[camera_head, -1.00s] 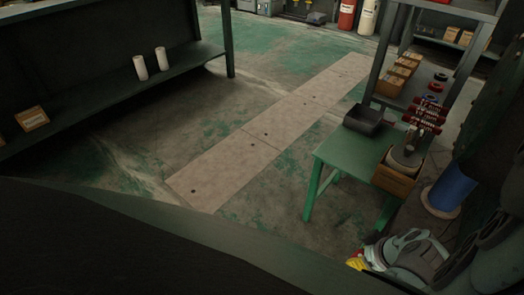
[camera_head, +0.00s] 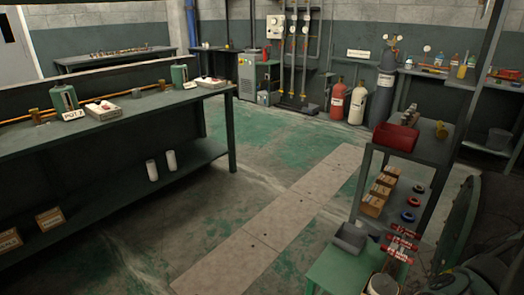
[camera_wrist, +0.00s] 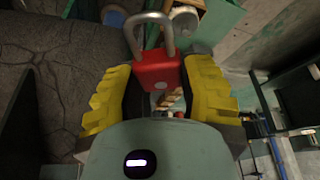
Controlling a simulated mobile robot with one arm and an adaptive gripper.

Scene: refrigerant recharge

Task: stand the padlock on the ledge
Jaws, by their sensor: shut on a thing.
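The padlock (camera_wrist: 157,70) has a red body and a bare metal shackle. In the wrist view it sits between the yellow finger pads of my gripper (camera_wrist: 158,92), which is shut on its body. The shackle points away from my palm, toward the top of the picture. I cannot tell which surface is the ledge.
A long workbench (camera_head: 105,123) runs along the left. The floor between is clear.

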